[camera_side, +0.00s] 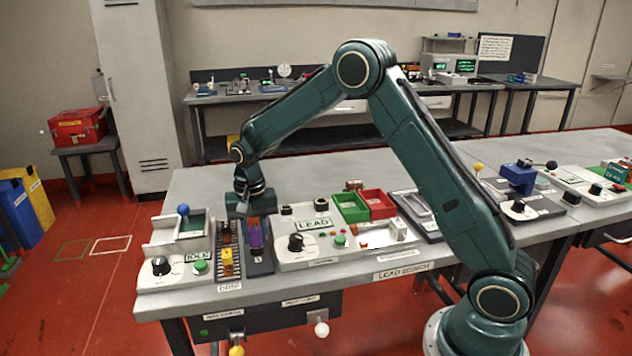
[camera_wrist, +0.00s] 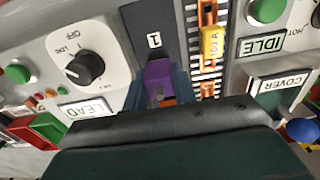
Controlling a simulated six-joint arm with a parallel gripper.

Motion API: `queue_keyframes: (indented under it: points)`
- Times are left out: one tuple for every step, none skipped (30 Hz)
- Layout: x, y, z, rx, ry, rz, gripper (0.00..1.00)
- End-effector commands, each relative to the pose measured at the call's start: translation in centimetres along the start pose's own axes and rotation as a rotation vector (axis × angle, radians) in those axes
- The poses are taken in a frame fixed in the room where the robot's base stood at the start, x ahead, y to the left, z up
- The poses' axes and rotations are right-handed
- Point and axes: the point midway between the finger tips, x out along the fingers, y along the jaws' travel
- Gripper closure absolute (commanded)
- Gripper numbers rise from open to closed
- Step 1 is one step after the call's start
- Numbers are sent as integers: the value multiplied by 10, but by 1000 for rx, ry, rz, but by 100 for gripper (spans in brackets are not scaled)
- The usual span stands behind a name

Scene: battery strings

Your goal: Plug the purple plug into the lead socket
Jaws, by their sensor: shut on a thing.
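The purple plug (camera_side: 256,239) shows below my gripper (camera_side: 254,218), over a dark tray strip left of the lead panel. In the wrist view, the purple plug (camera_wrist: 158,77) is between the blue-grey jaws of my gripper (camera_wrist: 160,98), which are shut on it. Its far end points toward a dark plate marked "1". I cannot tell whether the plug touches the tray. The lead panel (camera_side: 283,257) has a black knob and a LEAD label, and it also shows in the wrist view (camera_wrist: 113,37). I cannot make out which opening is the lead socket.
A rack with orange pieces and a yellow block (camera_side: 226,262) stands just left of the plug. Further left is the idle unit (camera_side: 171,277) with a blue-knobbed lever (camera_side: 183,210). Green (camera_side: 351,209) and red (camera_side: 378,204) bins stand behind the lead panel.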

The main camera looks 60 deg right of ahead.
Motion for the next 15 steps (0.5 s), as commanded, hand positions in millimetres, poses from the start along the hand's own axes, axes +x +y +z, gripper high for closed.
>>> queue_keyframes:
  points:
    - [-1, 0, 0, 0, 0, 0, 100]
    - [-2, 0, 0, 0, 0, 0, 100]
    - [-2, 0, 0, 0, 0, 0, 100]
    - [-3, 0, 0, 0, 0, 0, 100]
    - [-4, 0, 0, 0, 0, 0, 100]
    - [-4, 0, 0, 0, 0, 0, 100]
    - [-5, 0, 0, 0, 0, 0, 100]
    - [-5, 0, 0, 0, 0, 0, 100]
    - [-6, 0, 0, 0, 0, 0, 100]
    - [-6, 0, 0, 0, 0, 0, 100]
    - [-7, 0, 0, 0, 0, 0, 100]
    - [-8, 0, 0, 0, 0, 0, 100]
    - [-8, 0, 0, 0, 0, 0, 100]
    - [-8, 0, 0, 0, 0, 0, 100]
    - [-9, 0, 0, 0, 0, 0, 100]
